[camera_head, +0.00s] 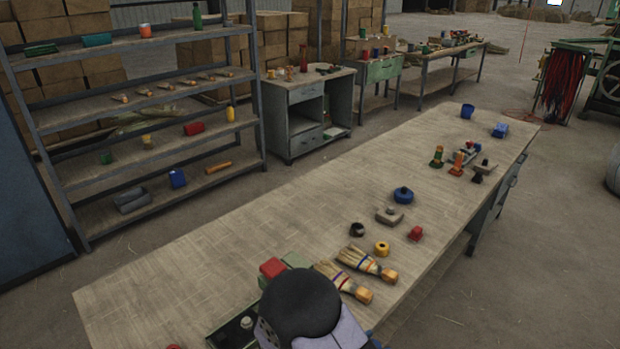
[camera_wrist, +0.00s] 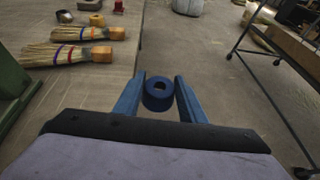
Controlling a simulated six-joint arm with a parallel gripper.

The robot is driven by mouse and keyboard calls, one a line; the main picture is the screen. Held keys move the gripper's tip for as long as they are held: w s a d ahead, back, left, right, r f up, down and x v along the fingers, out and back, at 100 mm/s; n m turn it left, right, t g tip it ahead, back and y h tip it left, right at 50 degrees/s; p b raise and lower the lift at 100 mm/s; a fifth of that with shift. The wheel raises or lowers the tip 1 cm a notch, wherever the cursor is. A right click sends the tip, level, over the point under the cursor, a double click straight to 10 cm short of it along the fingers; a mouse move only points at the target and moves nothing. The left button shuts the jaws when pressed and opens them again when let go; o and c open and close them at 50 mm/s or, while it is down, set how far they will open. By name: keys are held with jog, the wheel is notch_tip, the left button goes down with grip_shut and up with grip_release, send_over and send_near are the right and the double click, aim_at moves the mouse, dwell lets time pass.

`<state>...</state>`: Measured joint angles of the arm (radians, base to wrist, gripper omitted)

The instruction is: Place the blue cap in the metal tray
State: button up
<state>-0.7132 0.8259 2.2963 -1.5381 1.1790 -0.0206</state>
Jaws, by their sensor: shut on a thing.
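In the wrist view my gripper (camera_wrist: 157,91) has its two blue fingers on either side of the blue cap (camera_wrist: 158,101), a short round piece with a hole in its top. It is shut on the cap, just off the table's edge with floor behind. In the head view my wrist hides the cap and most of the gripper. A dark metal tray (camera_head: 226,337) lies on the table at the bottom, left of my wrist and partly hidden by it. A grey open tray (camera_head: 131,200) stands on the lowest visible shelf at left. I cannot tell which is the task's tray.
Two straw brushes (camera_head: 366,262) lie right of my wrist, with a yellow ring (camera_head: 382,249) and a red piece (camera_head: 416,233) beyond. A red block (camera_head: 272,267) and green block are beside my wrist. A blue round pot (camera_head: 403,194) stands farther back. The table's left part is clear.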

jog(key=shift+s+d+f, duration=0.2)
jog(key=shift+s+d, duration=0.05)
jog(key=shift+d, duration=0.1)
jog(key=w+a+r+n+t+y+p, duration=0.1)
jog(key=a+r, duration=0.3)
jog(key=a, duration=0.4)
jog(key=w+a+r+n+t+y+p, duration=0.1)
jog(key=a+r, duration=0.3)
jog(key=a, duration=0.5)
jog(key=shift+w+a+r+n+y, duration=0.25)
jog(key=shift+r+n+y, duration=0.15)
jog(key=shift+n+y, duration=0.15)
jog(key=shift+f, duration=0.1)
jog(key=shift+f+p, duration=0.85)
jog(key=shift+f, duration=4.1)
jog(key=shift+f, duration=0.1)
